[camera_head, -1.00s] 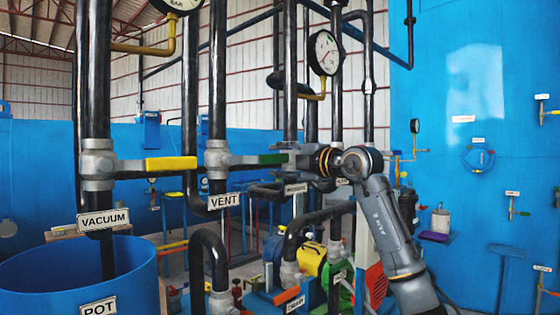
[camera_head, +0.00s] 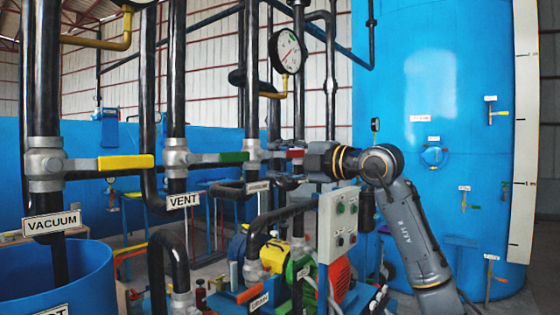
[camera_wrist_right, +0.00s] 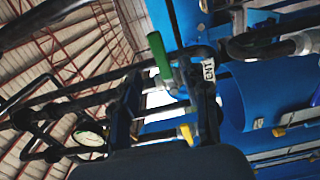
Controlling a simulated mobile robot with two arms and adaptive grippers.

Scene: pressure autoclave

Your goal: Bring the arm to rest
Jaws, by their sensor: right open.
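My right arm comes in from the lower right in the head view. Its gripper (camera_head: 288,167) points left, close to the pipes and a red valve handle (camera_head: 295,153); I cannot tell whether it touches them. In the right wrist view the gripper's two dark fingers (camera_wrist_right: 165,100) stand apart, with nothing held between them. A green valve handle (camera_wrist_right: 159,55) and a VENT label (camera_wrist_right: 209,70) show beyond the fingers. My left gripper is not in view.
Black vertical pipes carry a yellow handle (camera_head: 125,162) and a green handle (camera_head: 234,157). A pressure gauge (camera_head: 287,51) hangs above my gripper. A control box (camera_head: 338,223) stands below my wrist. A big blue tank (camera_head: 430,75) stands behind the arm.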

